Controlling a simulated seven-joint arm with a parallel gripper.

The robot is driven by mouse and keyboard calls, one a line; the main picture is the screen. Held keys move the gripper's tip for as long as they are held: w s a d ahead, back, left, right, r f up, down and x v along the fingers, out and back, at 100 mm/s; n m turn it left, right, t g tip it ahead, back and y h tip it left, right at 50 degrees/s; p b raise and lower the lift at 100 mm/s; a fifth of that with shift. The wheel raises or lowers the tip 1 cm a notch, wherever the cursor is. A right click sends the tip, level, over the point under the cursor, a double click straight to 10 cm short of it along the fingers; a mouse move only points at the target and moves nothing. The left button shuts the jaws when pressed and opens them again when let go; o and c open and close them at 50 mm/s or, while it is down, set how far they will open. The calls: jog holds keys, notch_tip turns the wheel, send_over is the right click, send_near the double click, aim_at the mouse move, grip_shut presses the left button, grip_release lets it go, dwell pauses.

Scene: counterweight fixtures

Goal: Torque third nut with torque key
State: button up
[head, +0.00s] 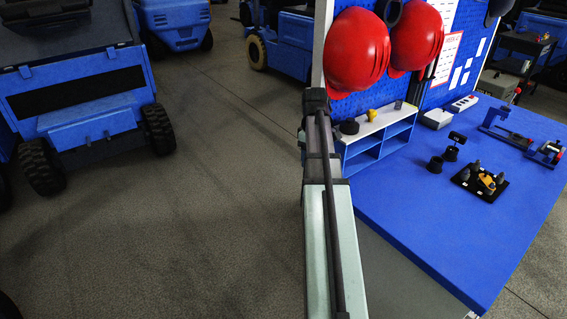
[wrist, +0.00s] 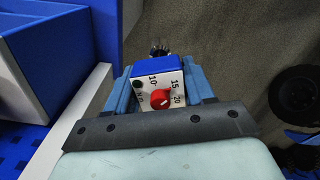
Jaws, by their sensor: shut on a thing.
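In the wrist view my gripper (wrist: 160,92) is shut on the torque key (wrist: 158,72), a blue and white block with a red knob (wrist: 160,98) and dial marks 10, 15 and 20. A dark toothed end shows beyond the block, over the grey floor. In the head view my arm rises along the left edge of the blue table; I cannot make out the gripper or key there. A black plate (head: 466,183) on the table carries an orange-yellow part (head: 487,182) and several dark posts. The nuts are too small to tell apart.
A blue shelf with a white top (head: 376,127) stands beside my arm, holding a black round piece (head: 349,127) and a yellow piece (head: 372,115). Two black holders (head: 435,165) and a clamp fixture (head: 520,138) are on the table (head: 420,225). Its front is clear. Red helmets (head: 357,48) hang behind.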

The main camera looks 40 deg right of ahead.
jog(key=s+d+r+n, duration=0.1)
jog(key=s+d, duration=1)
jog(key=d, duration=0.7)
jog(key=s+d+r+n, duration=0.1)
jog(key=s+d+n, duration=0.1)
jog(key=s+d, duration=1.3)
jog(key=s+d+r+n, duration=0.15)
jog(key=s+d, duration=0.65)
jog(key=d, duration=1.4)
jog(key=w+d+r+m, duration=0.2)
jog(key=d+r, duration=0.1)
jog(key=d, duration=0.5)
jog(key=shift+s+f, duration=0.2)
jog(key=shift+f, duration=2.2)
jog(key=shift+d+f, duration=0.1)
jog(key=shift+f, duration=1.55)
jog(key=shift+m, duration=0.25)
